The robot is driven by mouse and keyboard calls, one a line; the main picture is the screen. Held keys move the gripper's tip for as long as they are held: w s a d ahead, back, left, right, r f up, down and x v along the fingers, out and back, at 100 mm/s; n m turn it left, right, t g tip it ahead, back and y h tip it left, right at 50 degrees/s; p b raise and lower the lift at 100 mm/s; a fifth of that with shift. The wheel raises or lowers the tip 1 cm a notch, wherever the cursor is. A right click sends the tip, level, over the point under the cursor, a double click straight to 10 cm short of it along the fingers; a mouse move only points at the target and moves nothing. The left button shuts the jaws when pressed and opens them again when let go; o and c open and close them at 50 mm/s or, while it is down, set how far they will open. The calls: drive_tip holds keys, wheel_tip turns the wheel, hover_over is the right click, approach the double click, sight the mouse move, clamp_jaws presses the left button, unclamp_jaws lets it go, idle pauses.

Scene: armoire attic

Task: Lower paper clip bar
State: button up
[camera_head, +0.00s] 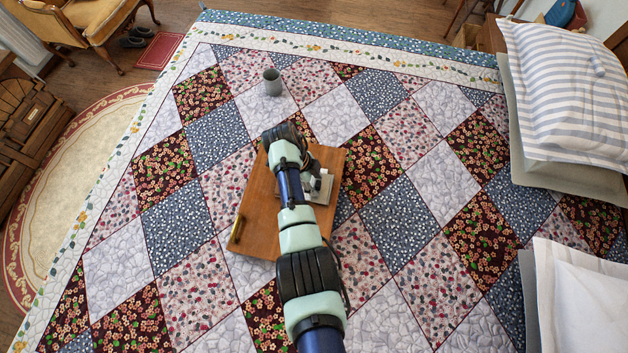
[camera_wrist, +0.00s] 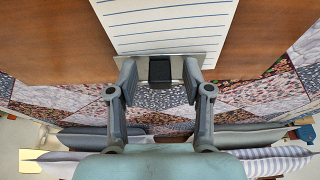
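A brown wooden clipboard (camera_head: 258,222) lies on the quilt, partly hidden under my arm in the head view. In the wrist view the board (camera_wrist: 50,40) carries white lined paper (camera_wrist: 170,28), with a metal clip plate (camera_wrist: 147,70) at the board's near edge. The black clip bar (camera_wrist: 160,71) stands at the middle of the plate. My gripper (camera_wrist: 160,66) is open, with one finger on each side of the bar and a visible gap on both sides. I cannot tell whether the fingertips touch the plate.
A grey mug (camera_head: 272,82) stands on the quilt (camera_head: 410,222) beyond the board. The quilt around the board is otherwise clear.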

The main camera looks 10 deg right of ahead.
drive_tip(key=v, duration=1.2)
drive_tip(key=shift+a, duration=0.1)
